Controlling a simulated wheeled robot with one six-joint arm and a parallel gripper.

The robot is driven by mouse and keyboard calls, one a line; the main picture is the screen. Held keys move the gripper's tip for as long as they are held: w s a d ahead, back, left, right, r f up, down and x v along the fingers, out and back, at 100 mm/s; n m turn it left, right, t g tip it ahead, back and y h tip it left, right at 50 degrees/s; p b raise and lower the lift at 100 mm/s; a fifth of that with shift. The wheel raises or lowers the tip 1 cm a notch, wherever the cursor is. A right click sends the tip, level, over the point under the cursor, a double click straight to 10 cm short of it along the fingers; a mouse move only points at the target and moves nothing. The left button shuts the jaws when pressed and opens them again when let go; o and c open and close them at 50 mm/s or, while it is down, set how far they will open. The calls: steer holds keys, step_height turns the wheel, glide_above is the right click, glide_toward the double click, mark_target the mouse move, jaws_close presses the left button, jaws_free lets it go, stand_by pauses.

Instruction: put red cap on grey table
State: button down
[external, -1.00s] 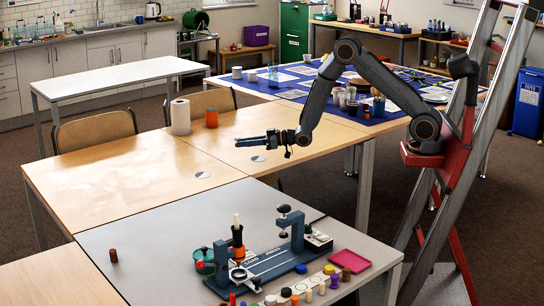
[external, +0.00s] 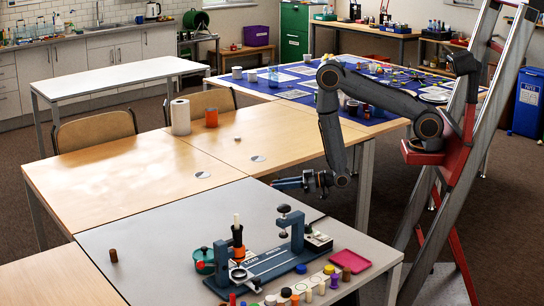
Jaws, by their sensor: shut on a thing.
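The grey table (external: 165,232) stands in the foreground. My gripper (external: 280,184) is over its far edge, near the wooden tables, with its fingers pointing left. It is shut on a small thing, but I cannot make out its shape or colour. I cannot pick out a red cap with certainty. A small red piece (external: 232,299) stands at the front of the grey table, and something red shows on the green pot (external: 204,262).
A blue press (external: 262,268), several coloured pieces and a pink tray (external: 350,261) crowd the grey table's front right. A brown cylinder (external: 113,256) stands at left. The far left part is clear. A small whitish piece (external: 237,139) is on the wooden table (external: 115,180).

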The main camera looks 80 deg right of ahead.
steer(key=s+a+f+b, duration=0.1)
steer(key=s+a+f, duration=0.1)
steer(key=s+f, duration=0.15)
steer(key=s+r+p, duration=0.3)
steer(key=r+p, duration=0.7)
steer(key=r, duration=0.2)
steer(key=s+r+p, duration=0.2)
steer(key=r+p, duration=0.9)
steer(key=b, duration=2.1)
glide_above(245, 168)
step_height(245, 168, down, 7)
steer(key=shift+d+r+h, duration=0.1)
steer(key=shift+d+h, duration=0.1)
steer(key=shift+h, duration=0.1)
step_height(245, 168, down, 10)
steer(key=shift+r+p, duration=0.2)
steer(key=shift+p, duration=0.3)
steer(key=shift+f, duration=0.1)
